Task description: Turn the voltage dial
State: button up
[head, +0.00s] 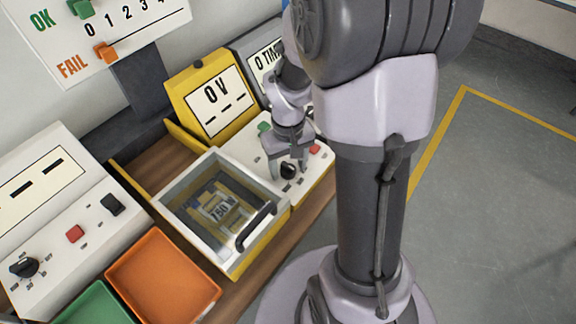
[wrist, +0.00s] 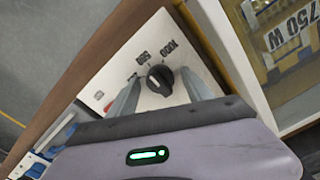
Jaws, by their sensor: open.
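The black voltage dial (head: 288,171) sits on the white panel below the yellow-framed display (head: 217,104), which reads "0 V". In the wrist view the dial (wrist: 159,79) is a round black knob with printed numbers around it, one reading "1000". My gripper (head: 289,170) is over the panel, pointing down, with one finger on each side of the dial. In the wrist view the open fingers (wrist: 159,76) straddle the dial with gaps visible on both sides. I cannot tell how deep the fingertips reach.
A clear-lidded box (head: 190,165) marked "750 W", with a black handle (head: 256,226), stands left of the panel. A red button (head: 314,149) and a green button (head: 264,127) are near my gripper. Another panel with a dial (head: 24,267) and an orange tray (head: 163,276) lie further left.

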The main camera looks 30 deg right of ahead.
jog(key=shift+c, duration=0.5)
grip_shut()
jog(key=shift+m, duration=0.3)
jog(key=m, duration=0.4)
jog(key=shift+b, duration=0.3)
jog(key=shift+m+b, duration=0.45)
jog(key=shift+m, duration=2.25)
